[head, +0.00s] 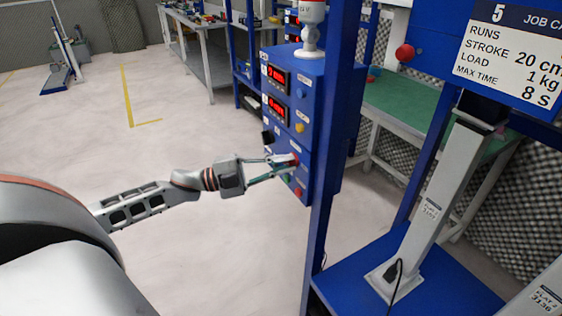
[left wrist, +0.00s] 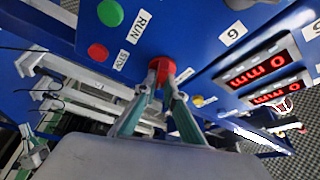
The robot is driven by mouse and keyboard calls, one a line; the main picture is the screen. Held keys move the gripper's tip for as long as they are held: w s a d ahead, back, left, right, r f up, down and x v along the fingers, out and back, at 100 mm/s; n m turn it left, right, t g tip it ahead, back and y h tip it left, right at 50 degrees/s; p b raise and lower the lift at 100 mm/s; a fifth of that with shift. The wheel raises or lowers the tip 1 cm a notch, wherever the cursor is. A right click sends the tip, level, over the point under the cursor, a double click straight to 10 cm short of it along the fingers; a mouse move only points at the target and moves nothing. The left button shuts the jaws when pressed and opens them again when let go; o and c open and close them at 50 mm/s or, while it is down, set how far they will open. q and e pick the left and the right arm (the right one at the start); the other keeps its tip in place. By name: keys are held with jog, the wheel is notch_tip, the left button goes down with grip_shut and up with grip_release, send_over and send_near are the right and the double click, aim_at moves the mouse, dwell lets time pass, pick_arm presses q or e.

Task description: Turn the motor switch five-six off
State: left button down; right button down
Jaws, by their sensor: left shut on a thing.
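The motor switch is a red rotary knob (left wrist: 160,66) on a blue control box (head: 284,85); in the head view the knob (head: 294,158) is partly hidden by fingers. My left gripper (head: 285,161) reaches the box front from the left. In the left wrist view its two fingers (left wrist: 158,85) are shut on the red knob, one at each side. A white label is beside the knob, too blurred to read. The knob's exact angle cannot be told. My right gripper is not in view.
Near the knob are a green RUN button (left wrist: 110,13) and a red STOP button (left wrist: 97,51). Red displays (head: 275,77) sit higher on the box. A blue post (head: 335,130) stands right of it. A blue-based stand (head: 430,290) is front right. Floor left is open.

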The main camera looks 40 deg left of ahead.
pick_arm(q)
jog(key=shift+r+m+g+p, duration=0.15)
jog(key=shift+m+g+p, duration=0.15)
jog(key=shift+m, duration=0.6)
jog(key=shift+m+g, duration=0.3)
jog(key=shift+m, duration=0.4)
jog(key=shift+f+m+y+p, duration=0.25)
jog(key=shift+m+y+p, duration=0.25)
jog(key=shift+m, duration=0.3)
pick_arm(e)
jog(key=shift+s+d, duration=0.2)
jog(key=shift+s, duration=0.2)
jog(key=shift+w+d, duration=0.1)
pick_arm(q)
jog(key=c, duration=2.1)
grip_release()
jog(key=shift+c, duration=0.2)
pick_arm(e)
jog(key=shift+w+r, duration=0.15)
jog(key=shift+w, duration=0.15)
pick_arm(q)
jog(key=v, duration=1.2)
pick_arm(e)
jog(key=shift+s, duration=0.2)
